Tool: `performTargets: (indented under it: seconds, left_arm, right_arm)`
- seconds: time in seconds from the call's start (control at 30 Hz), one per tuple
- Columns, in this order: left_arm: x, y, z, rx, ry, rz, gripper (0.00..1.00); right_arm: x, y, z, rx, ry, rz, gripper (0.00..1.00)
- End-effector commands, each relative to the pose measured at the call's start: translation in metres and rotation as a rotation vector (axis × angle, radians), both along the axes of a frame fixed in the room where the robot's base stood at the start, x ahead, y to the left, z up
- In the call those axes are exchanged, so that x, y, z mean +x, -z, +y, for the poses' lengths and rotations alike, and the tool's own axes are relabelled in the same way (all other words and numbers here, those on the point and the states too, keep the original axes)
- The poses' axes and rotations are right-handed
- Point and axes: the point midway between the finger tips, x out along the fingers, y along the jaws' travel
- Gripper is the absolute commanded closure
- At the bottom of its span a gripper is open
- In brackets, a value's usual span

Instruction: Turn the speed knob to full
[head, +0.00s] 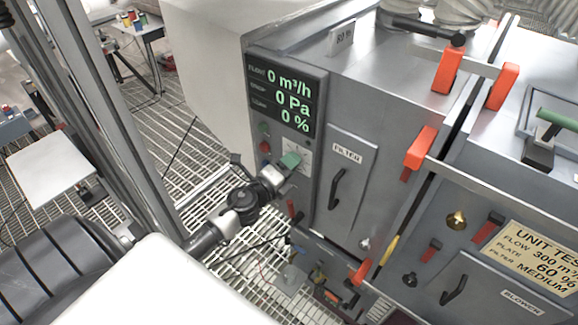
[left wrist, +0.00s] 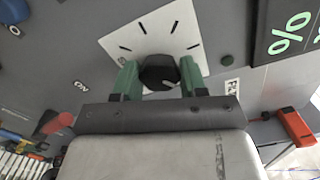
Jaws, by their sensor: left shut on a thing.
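The black speed knob (left wrist: 158,70) sits on a white dial plate (left wrist: 112,42) with dark tick marks, in the left wrist view. A pale mark shows on the knob's lower right, partly hidden. My left gripper (left wrist: 158,80) has one green finger on each side of the knob and is shut on it. In the head view the left gripper (head: 290,161) is at the white dial plate (head: 303,156) below the display, and it hides the knob. The display (head: 287,96) reads 0 m³/h, 0 Pa and 0 %. My right gripper is not in view.
A filter door (head: 347,185) with a black handle is right of the dial. A red button (head: 265,147) is just left of the gripper. Orange clamps (head: 421,147) and a yellow test plate (head: 535,262) are further right. Grating floor lies below.

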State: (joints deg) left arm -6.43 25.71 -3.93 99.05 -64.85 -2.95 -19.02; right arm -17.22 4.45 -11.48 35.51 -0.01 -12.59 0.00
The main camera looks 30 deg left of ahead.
Motion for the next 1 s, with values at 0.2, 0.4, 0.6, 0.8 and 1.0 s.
performTargets:
  seconds: [0.2, 0.4, 0.6, 0.8, 1.0]
  left_arm:
    - [-0.0008, 0.0034, -0.0007, 0.204, 0.004, -0.011, 0.81]
    - [-0.0009, 0.0039, -0.0007, 0.371, 0.003, -0.025, 0.81]
    - [-0.0009, 0.0041, -0.0006, 0.501, 0.003, -0.034, 0.81]
    - [-0.0011, 0.0047, -0.0006, 0.583, 0.005, -0.040, 0.81]
    - [-0.0013, 0.0050, -0.0007, 0.621, 0.006, -0.042, 0.81]
  right_arm:
    - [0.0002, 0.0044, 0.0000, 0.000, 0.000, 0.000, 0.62]
    - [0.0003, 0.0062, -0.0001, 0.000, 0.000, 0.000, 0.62]
    - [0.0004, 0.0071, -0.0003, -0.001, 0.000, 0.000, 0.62]
    - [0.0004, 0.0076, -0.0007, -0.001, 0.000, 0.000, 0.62]
    - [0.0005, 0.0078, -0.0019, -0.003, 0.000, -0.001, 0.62]
